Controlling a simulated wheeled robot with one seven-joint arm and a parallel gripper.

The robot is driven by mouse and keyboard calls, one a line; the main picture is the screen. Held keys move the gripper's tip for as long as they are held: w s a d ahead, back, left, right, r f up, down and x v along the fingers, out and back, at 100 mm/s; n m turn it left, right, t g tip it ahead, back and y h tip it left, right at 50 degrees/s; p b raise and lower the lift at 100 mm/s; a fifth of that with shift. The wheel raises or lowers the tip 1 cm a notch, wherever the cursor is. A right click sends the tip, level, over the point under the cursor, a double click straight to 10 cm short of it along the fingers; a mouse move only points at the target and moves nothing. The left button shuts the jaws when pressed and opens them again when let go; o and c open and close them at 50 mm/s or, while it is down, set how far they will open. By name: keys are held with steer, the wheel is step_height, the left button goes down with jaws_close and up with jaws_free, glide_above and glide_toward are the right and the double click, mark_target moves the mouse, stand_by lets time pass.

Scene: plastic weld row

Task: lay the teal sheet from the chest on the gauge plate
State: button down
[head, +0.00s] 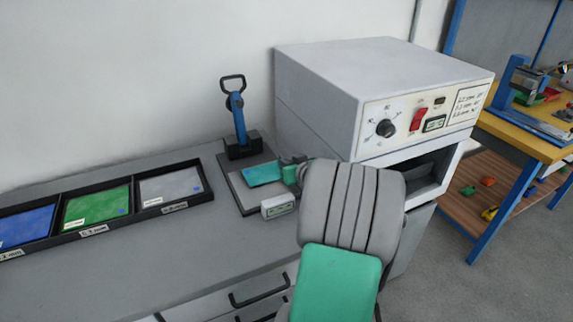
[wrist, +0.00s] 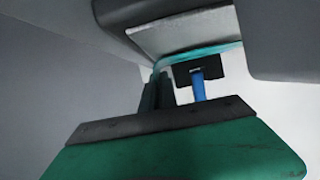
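The teal sheet (head: 262,174) shows in the head view over the dark gauge plate (head: 243,199). I cannot tell if it rests on the plate or hangs just above it. My gripper (head: 291,172) is at the sheet's right end, partly hidden by my forearm. In the wrist view, the narrow dark fingers (wrist: 158,92) are close together and meet the teal sheet's edge (wrist: 212,52), so it looks gripped. The white chest (head: 318,88) stands right of the plate, with a dark open front partly behind my arm.
A blue-handled press (head: 239,118) stands at the plate's back edge. A small display (head: 278,206) sits at its front. A black tray (head: 135,217) with blue, green and grey sheets lies left. Clear grey bench lies in front. A yellow-topped bench (head: 538,148) stands far right.

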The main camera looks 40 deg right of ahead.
steer(key=c, duration=2.1)
jaws_free()
steer(key=o, duration=0.5)
steer(key=shift+c, duration=0.2)
steer(key=shift+s+r, duration=0.15)
steer(key=shift+r, duration=0.05)
steer(key=v, duration=1.1)
steer(key=shift+s+a+r, duration=0.15)
steer(key=shift+s, duration=0.15)
